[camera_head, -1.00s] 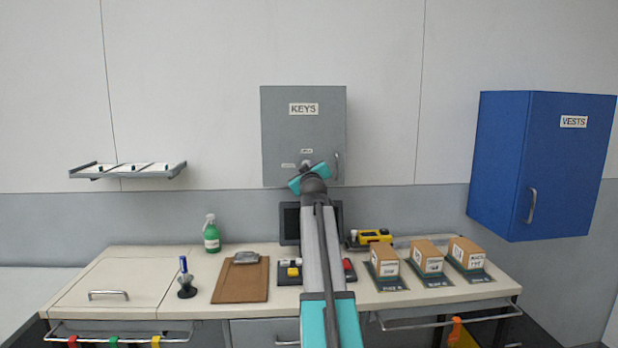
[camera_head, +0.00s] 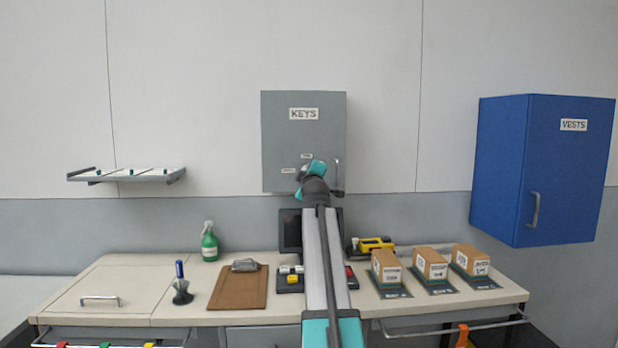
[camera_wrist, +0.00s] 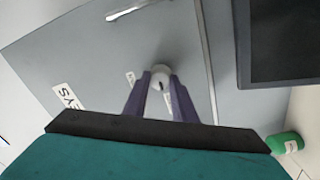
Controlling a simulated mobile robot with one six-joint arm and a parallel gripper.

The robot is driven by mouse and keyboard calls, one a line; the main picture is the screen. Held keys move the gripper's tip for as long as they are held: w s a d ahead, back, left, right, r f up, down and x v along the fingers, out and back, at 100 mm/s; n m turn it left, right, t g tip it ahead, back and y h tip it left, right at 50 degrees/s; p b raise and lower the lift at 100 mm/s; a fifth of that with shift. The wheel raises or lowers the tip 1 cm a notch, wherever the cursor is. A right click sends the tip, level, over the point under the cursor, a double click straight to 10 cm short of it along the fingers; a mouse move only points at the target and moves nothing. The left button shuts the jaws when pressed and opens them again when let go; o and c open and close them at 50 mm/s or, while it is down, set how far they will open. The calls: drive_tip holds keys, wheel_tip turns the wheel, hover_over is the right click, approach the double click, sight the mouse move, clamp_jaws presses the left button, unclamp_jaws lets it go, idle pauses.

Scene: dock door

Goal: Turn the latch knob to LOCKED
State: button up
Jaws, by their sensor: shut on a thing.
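The grey KEYS cabinet (camera_head: 280,140) hangs on the wall with its door closed. The latch knob (camera_wrist: 161,74) is a small pale round knob with a dark mark on the cabinet door, seen in the wrist view. My gripper (camera_wrist: 161,84) has its two dark fingers on either side of the knob and is shut on it. In the head view my wrist hides the knob. Small white labels (camera_head: 288,170) sit on the door around the knob; their text is too small to read.
The blue VESTS cabinet (camera_head: 545,170) hangs at the right. A dark monitor (camera_head: 290,228) stands below the KEYS cabinet. The worktop holds a green spray bottle (camera_head: 209,243), a clipboard (camera_head: 238,290), a yellow tool (camera_head: 375,244) and several cardboard boxes. A small shelf (camera_head: 125,175) hangs at left.

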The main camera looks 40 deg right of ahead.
drive_tip(key=shift+s+d+f, duration=0.1)
drive_tip(key=shift+f, duration=0.1)
drive_tip(key=o, duration=1)
drive_tip(key=shift+o, duration=0.2)
drive_tip(key=shift+r, duration=0.1)
drive_tip(key=b+v, duration=0.1)
drive_tip(key=v, duration=1.2)
drive_tip(key=shift+s+a, duration=0.3)
